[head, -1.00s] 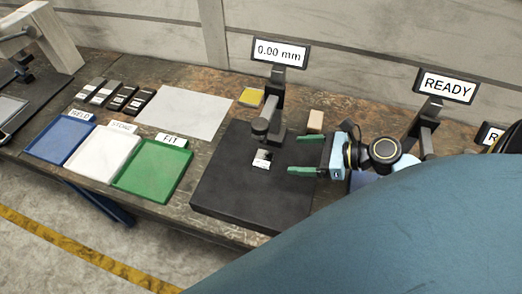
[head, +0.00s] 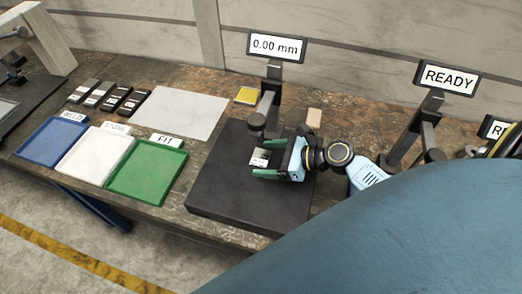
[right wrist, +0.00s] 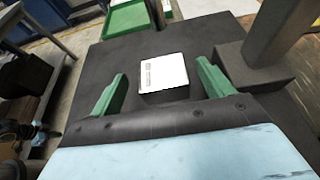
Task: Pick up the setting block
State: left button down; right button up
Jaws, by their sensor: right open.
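The setting block (head: 259,158) is a small metal block with a white label. It stands on the black plate (head: 215,190) under the gauge stand with the 0.00 mm display. My right gripper (head: 264,160) is open, its green fingers low over the plate and pointing left, with the block at or between the fingertips. In the right wrist view the block (right wrist: 163,74) sits ahead, centred between the two open fingers (right wrist: 160,92), with a gap on each side. My left gripper is not in view.
The gauge stand (head: 270,90) rises close behind the block. A wooden block (head: 314,118) and a yellow pad (head: 246,95) lie nearby. Blue (head: 50,142), white (head: 75,165) and green (head: 130,185) trays, several dark blocks (head: 115,99) and a white sheet (head: 178,113) lie to the left.

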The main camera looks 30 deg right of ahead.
aim_at(263, 157)
jog(key=x, duration=0.4)
jog(key=shift+w+f, duration=0.15)
grip_shut()
dwell(0.5)
